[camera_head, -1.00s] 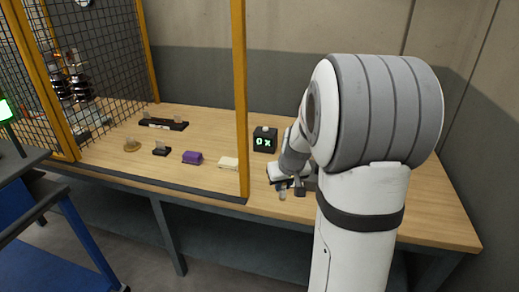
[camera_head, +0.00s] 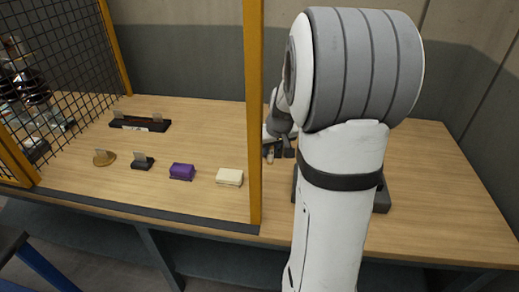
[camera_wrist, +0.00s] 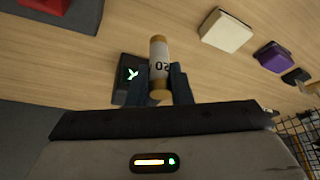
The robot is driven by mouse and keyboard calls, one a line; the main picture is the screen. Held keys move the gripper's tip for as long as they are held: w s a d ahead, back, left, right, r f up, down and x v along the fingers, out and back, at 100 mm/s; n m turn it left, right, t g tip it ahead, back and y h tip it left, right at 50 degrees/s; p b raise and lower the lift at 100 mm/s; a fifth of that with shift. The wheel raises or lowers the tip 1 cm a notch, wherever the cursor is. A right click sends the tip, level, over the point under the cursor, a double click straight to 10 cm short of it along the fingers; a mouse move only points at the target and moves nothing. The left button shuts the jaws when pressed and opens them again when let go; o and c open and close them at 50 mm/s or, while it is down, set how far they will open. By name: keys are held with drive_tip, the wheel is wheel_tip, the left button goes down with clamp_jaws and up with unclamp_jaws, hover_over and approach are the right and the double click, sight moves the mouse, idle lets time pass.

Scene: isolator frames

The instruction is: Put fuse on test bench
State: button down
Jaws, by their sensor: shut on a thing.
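The fuse is a pale cylinder with brassy end caps and printed digits. It shows in the wrist view (camera_wrist: 159,62) between the fingers of my gripper (camera_wrist: 160,82), which are shut on it. In the head view my gripper (camera_head: 279,150) is over the wooden table, just right of the yellow post, and a small part of the fuse (camera_head: 270,157) shows. A small black device with a lit greenish mark on its screen (camera_wrist: 129,74) is beside and behind the fuse in the wrist view. I cannot tell whether the fuse touches anything beneath it.
A cream block (camera_head: 229,177), a purple block (camera_head: 181,171), a small black holder (camera_head: 142,162) and a round brass piece (camera_head: 104,157) stand left of the yellow post (camera_head: 254,120). A long black rack (camera_head: 140,124) lies behind them. The table's right side (camera_head: 430,190) is clear.

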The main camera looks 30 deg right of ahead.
sight(271, 157)
wheel_tip(271, 157, down, 6)
drive_tip(key=shift+w+r+b, duration=0.15)
drive_tip(key=shift+b, duration=0.3)
drive_tip(key=shift+a+f+b, duration=0.1)
drive_tip(key=shift+f+b, duration=0.35)
drive_tip(key=shift+f, duration=1.45)
drive_tip(key=shift+f, duration=0.1)
drive_tip(key=c, duration=1.3)
unclamp_jaws()
drive_tip(key=shift+r, duration=0.2)
drive_tip(key=p+v, duration=0.2)
drive_tip(key=v, duration=0.9)
drive_tip(key=shift+s+r, duration=0.25)
drive_tip(key=shift+r, duration=0.1)
